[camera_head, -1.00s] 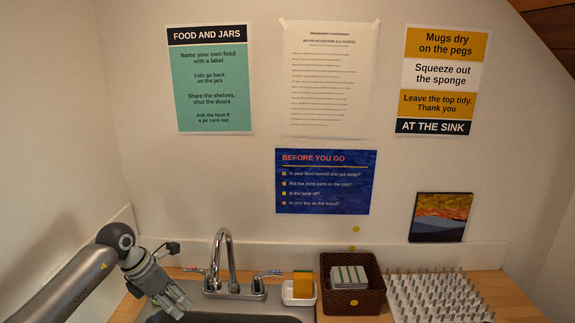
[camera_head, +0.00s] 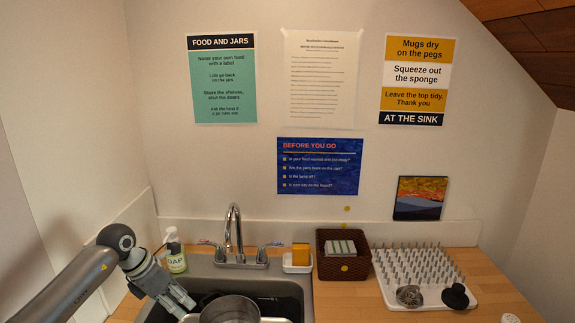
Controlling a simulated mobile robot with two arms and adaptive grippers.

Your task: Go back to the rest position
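My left gripper (camera_head: 182,303) comes in from the left on its grey arm and points down over the left part of the sink (camera_head: 203,273). Nothing shows held in it, but the angle does not show how far its fingers are apart. A metal pot (camera_head: 232,308) is in the sink just right of the gripper, cut by the bottom edge of the picture. My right gripper is not in view.
A soap bottle (camera_head: 175,252) stands behind the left gripper, near the faucet (camera_head: 234,237).

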